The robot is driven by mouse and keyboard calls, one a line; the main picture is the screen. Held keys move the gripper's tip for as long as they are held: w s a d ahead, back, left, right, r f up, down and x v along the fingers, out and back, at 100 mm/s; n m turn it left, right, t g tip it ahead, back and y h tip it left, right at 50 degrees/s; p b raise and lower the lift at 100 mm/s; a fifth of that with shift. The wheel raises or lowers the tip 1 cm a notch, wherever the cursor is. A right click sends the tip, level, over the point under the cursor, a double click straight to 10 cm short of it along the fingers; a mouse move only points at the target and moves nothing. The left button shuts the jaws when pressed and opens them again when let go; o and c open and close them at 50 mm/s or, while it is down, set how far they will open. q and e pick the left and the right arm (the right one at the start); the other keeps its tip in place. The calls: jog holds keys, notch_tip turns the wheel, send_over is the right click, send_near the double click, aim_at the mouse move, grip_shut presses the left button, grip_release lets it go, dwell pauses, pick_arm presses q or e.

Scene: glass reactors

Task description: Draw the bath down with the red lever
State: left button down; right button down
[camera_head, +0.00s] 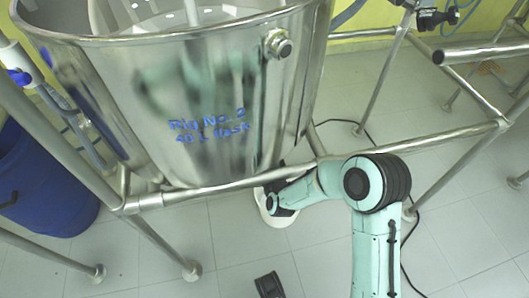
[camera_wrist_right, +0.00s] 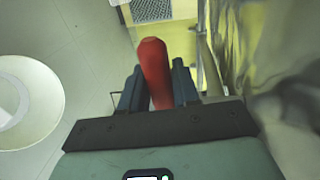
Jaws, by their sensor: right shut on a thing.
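The steel bath (camera_head: 150,110), lettered "Rig No. 2 40 L flask", stands in a tubular frame. My right arm reaches in from the right to below the bath's lower edge, by a frame rail. In the head view the lever is hidden and the right gripper's fingers cannot be made out. In the right wrist view the red lever (camera_wrist_right: 154,62) lies between the two dark fingers of my right gripper (camera_wrist_right: 157,82), which is shut on it. The lever's tip sticks out past the fingers. My left gripper is not seen.
A white round container (camera_head: 268,210) stands on the floor below the bath; it also shows in the right wrist view (camera_wrist_right: 52,92). Frame rails (camera_head: 400,143) run beside my right arm. A blue drum (camera_head: 40,185) stands at left. A black cable lies on the tiled floor.

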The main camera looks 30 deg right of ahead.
jog(key=shift+r, duration=0.15)
dwell(0.4)
jog(key=c, duration=0.9)
grip_release()
jog(key=shift+c, duration=0.2)
